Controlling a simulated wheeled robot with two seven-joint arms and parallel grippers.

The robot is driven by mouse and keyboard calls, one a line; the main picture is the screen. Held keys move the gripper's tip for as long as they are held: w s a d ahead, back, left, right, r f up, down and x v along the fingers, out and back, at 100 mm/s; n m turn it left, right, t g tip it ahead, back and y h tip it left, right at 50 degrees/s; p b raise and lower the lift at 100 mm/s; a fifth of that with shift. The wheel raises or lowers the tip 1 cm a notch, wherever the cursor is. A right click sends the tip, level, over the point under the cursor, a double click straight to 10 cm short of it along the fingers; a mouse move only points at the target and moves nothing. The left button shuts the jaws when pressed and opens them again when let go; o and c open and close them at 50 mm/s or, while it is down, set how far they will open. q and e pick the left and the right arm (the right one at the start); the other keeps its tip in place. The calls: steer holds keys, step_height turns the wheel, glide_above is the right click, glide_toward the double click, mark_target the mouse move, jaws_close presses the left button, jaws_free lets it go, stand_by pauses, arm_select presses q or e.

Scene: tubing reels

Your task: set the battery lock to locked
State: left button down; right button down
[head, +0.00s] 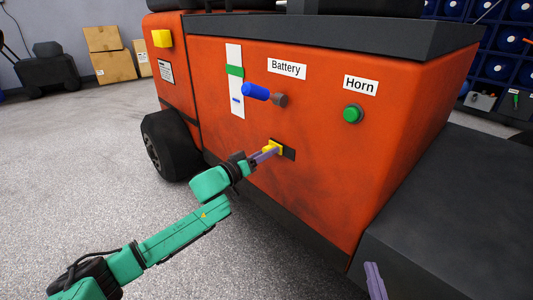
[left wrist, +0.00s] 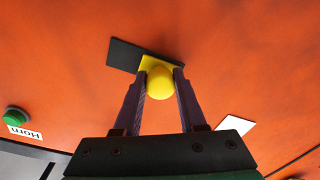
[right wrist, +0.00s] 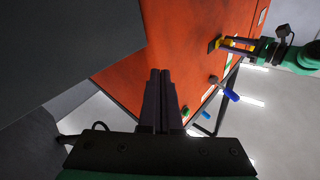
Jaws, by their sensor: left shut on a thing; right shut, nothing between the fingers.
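A yellow knob (head: 272,147) sits on a dark plate (head: 289,153) low on the orange vehicle side. My left gripper (head: 266,153) is shut on this knob. In the left wrist view the knob (left wrist: 160,82) is between the fingers, near one end of the dark plate (left wrist: 125,55). Above it, a lever with a blue grip (head: 256,91) points left from a brown pivot (head: 280,100), under the "Battery" label (head: 287,69). My right gripper (right wrist: 160,78) is shut and empty, away from the panel; only a fingertip (head: 375,281) shows in the head view.
A green button (head: 353,114) sits under the "Horn" label (head: 361,85). A white strip (head: 236,108) with green and blue marks is left of the lever. A dark ledge (head: 450,220) juts out at the right. Open floor (head: 90,170) lies left.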

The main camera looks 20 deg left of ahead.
mark_target(288, 152)
stand_by(0.8)
